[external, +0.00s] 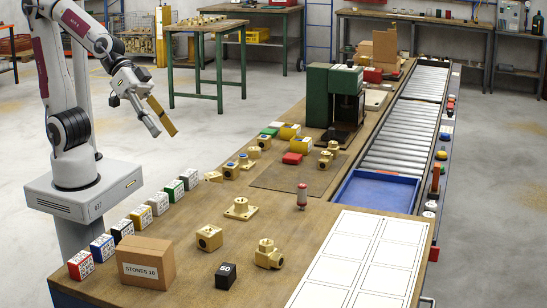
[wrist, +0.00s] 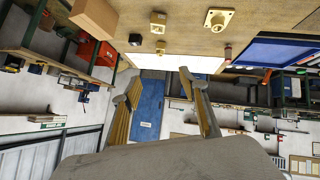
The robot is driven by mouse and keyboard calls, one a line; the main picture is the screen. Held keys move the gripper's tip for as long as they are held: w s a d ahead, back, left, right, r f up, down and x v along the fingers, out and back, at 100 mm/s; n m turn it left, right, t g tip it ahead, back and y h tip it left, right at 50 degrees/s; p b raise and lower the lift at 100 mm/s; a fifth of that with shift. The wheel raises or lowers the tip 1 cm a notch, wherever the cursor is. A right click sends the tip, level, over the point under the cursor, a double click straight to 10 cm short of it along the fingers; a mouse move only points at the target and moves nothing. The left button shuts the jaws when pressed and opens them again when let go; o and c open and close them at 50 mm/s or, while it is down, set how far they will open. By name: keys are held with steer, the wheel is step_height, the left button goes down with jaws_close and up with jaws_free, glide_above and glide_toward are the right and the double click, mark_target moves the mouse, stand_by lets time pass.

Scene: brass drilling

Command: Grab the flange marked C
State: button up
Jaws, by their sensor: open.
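A brass flange with a square base and round hub (external: 240,209) stands on the wooden bench, and it also shows at the top of the wrist view (wrist: 218,19). No letter C is readable on it. Nearby are a brass block fitting (external: 209,238) and a brass valve-like fitting (external: 268,255), also without readable letters. More brass parts (external: 231,170) stand farther back. My gripper (external: 157,123) is raised in the air left of the bench, well away from these parts. In the wrist view my gripper (wrist: 158,80) has its fingers wide apart with nothing between them.
A cardboard box marked STONES 10 (external: 146,262), a black 50 block (external: 225,276) and a row of small coloured boxes (external: 141,217) occupy the near-left bench. A red-brown cylinder (external: 302,196) stands right of the flange. A blue tray (external: 375,191) and white panels (external: 352,262) lie to the right.

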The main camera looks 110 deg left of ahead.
steer(key=w+f+n+t+y, duration=0.1)
steer(key=w+n, duration=0.1)
steer(key=w, duration=0.5)
steer(key=n+y, duration=0.5)
steer(key=y, duration=0.6)
glide_above(226, 212)
step_height(226, 212, down, 13)
steer(key=shift+d, duration=0.15)
steer(key=shift+f, duration=1.7)
steer(key=shift+f, duration=0.1)
